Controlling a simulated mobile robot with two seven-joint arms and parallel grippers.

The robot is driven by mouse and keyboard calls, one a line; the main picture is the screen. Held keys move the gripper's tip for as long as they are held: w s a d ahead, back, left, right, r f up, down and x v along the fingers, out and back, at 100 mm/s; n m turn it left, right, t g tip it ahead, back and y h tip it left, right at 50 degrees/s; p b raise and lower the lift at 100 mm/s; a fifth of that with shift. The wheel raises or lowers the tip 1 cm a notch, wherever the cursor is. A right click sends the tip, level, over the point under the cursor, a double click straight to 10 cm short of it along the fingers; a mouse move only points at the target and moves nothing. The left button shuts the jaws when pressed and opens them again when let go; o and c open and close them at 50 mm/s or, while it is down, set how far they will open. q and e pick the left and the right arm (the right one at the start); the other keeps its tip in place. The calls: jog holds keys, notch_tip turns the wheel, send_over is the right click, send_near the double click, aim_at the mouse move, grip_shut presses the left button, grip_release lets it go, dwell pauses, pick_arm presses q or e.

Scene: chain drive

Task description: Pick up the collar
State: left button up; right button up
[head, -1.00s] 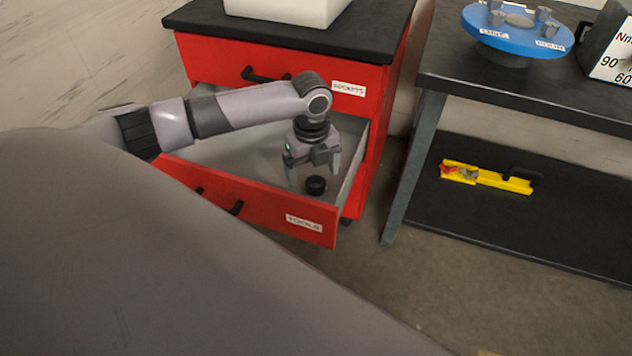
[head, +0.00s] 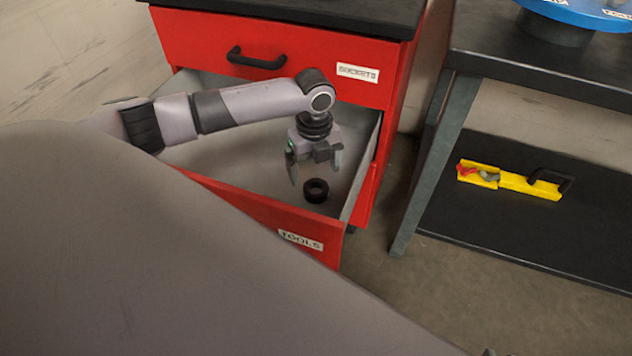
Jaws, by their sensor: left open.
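The collar (head: 316,191) is a small black ring lying on the floor of the open tools drawer (head: 255,212), near its front right corner. My left gripper (head: 314,176) points down into the drawer, directly above or just behind the collar. Its fingers are spread apart with nothing between them, and the collar shows below them. I cannot tell the exact height gap. My right gripper is not in view.
The red cabinet (head: 290,60) has a shut upper drawer with a black handle. The drawer walls stand close around my gripper. A workbench (head: 530,85) on the right holds a blue round fixture (head: 575,12), with a yellow tool (head: 510,180) on its lower shelf.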

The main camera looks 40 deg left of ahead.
aim_at(316, 184)
pick_arm(q)
notch_tip(316, 184, down, 6)
jog(key=shift+d+r+b, duration=0.15)
jog(key=shift+r+b, duration=0.05)
jog(key=shift+b, duration=0.95)
jog(key=shift+f, duration=0.25)
jog(key=shift+w+r, duration=0.1)
jog(key=shift+r, duration=0.05)
jog(key=c, duration=1.5)
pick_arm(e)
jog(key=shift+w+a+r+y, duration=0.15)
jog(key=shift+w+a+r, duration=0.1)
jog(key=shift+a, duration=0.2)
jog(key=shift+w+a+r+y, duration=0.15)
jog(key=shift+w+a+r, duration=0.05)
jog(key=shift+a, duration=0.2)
